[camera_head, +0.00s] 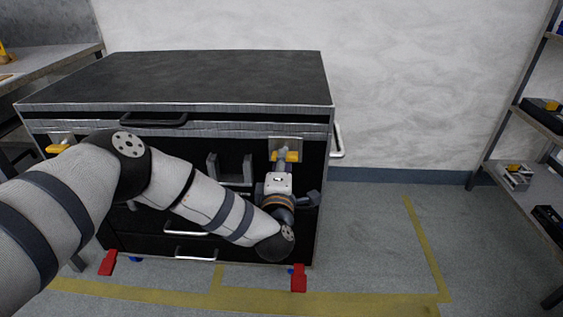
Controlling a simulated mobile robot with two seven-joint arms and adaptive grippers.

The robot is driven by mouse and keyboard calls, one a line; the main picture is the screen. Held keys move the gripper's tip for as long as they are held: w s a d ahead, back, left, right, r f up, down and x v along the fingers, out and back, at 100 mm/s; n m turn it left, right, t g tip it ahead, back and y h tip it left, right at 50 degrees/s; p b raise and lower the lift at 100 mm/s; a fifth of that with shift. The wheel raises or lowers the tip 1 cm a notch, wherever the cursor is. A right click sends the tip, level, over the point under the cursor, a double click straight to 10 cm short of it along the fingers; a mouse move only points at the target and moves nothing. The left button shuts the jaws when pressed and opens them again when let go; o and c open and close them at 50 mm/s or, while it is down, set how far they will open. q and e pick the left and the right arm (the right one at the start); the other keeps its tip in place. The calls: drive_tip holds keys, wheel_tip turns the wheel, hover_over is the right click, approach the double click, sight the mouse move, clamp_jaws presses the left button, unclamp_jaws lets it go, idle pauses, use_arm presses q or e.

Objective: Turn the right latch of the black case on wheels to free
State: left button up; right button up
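The black case on wheels (215,75) stands against the wall, with silver edges and a closed lid. Its right latch is a yellow handle (293,157) on a silver plate (285,142) at the front right, below the lid edge. My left arm reaches across the case front from the left. My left gripper (283,157) is at the right latch and covers the middle of its yellow handle. The fingertips are small and partly hidden, so I cannot tell whether they are closed on it. The left latch (60,147) shows yellow at the front left. My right gripper is not in view.
A grey bracket (230,168) and drawer handles (196,258) are on the case front, partly behind my arm. Red wheel brake pedals (299,278) stick out below. A side handle (338,142) projects right. Shelves (530,185) stand far right; the floor between is clear.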

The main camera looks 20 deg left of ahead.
use_arm(q)
drive_tip(key=shift+o, duration=1.4)
drive_tip(key=v, duration=1.2)
drive_tip(key=shift+r, duration=0.2)
